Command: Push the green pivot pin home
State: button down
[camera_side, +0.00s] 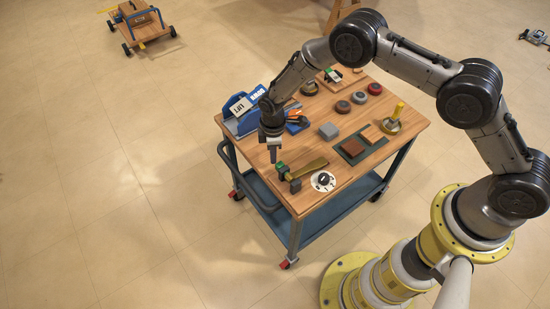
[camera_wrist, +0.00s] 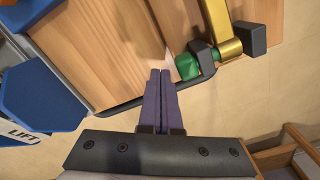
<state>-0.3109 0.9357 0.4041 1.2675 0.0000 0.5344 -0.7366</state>
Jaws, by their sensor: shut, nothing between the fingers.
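The green pivot pin (camera_wrist: 187,67) shows its thick green head outside a dark bracket (camera_wrist: 206,62) in the wrist view. A bit of green also shows between the bracket and the brass bar (camera_wrist: 218,22). In the side view the pin (camera_side: 279,165) is a small green spot by the brass bar (camera_side: 309,168), near the table's front left part. My gripper (camera_wrist: 160,72) is shut and empty, its fingertips just left of the pin head with a small gap in the picture. In the side view my gripper (camera_side: 273,158) points down above the pin; contact cannot be told.
A dark block (camera_wrist: 250,39) stands at the bar's end. A white dial (camera_side: 323,181) lies beside the bar.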

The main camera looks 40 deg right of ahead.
jog(key=shift+w+r, duration=0.2)
jog(key=shift+r, duration=0.2)
notch_tip(320, 180, up, 6)
dwell(0.6)
jog(key=shift+r, duration=0.1)
